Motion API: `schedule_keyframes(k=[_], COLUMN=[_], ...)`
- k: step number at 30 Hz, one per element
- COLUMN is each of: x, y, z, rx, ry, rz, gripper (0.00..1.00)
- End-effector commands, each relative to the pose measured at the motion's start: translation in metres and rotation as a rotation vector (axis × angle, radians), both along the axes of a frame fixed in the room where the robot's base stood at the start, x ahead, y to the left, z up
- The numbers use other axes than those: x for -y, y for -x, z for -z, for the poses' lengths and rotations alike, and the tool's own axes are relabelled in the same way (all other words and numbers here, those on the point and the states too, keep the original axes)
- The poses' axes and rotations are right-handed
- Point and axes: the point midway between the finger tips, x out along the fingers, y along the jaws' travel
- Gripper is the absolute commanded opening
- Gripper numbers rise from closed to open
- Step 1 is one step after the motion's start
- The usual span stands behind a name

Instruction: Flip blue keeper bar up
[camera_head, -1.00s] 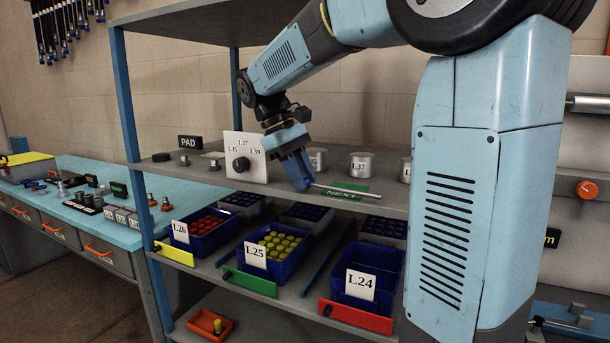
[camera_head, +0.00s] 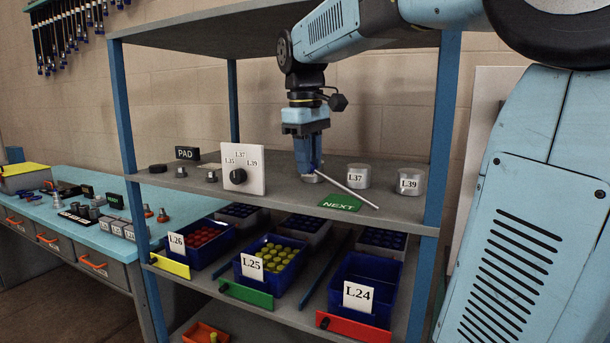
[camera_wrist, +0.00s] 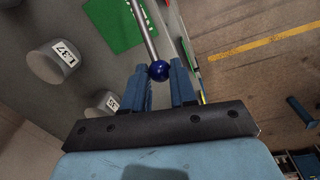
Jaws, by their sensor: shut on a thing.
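My gripper (camera_head: 309,166) points down over the shelf board and is shut on a metal rod (camera_head: 350,191) by its dark blue ball end. In the wrist view the ball (camera_wrist: 159,70) sits between the fingertips (camera_wrist: 162,76), and the rod (camera_wrist: 143,28) runs away past a green mat. In the head view the rod slants down to the right, over the green NEXT mat (camera_head: 341,203). Bars lie before the lower bins: yellow (camera_head: 171,266), green (camera_head: 246,294) and red (camera_head: 354,331). Thin blue strips (camera_head: 322,268) lie between bins; I cannot tell whether one is the blue keeper bar.
Silver cylinders L37 (camera_head: 357,177) and L39 (camera_head: 410,181) stand right of my gripper. A white dial plate (camera_head: 244,168) stands to its left. Blue bins L26 (camera_head: 197,243), L25 (camera_head: 270,265) and L24 (camera_head: 366,288) sit below. Blue shelf posts (camera_head: 441,130) flank the space.

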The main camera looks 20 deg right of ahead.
Motion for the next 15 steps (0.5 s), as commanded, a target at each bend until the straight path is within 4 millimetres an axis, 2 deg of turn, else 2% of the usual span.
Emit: schedule_keyframes(k=[6, 15], x=[0.016, 0.033], y=[0.015, 0.034], z=[-0.027, -0.049], rx=[0.139, 0.279], ry=[-0.136, -0.279], rz=[0.002, 0.001], gripper=[0.00, 0.00])
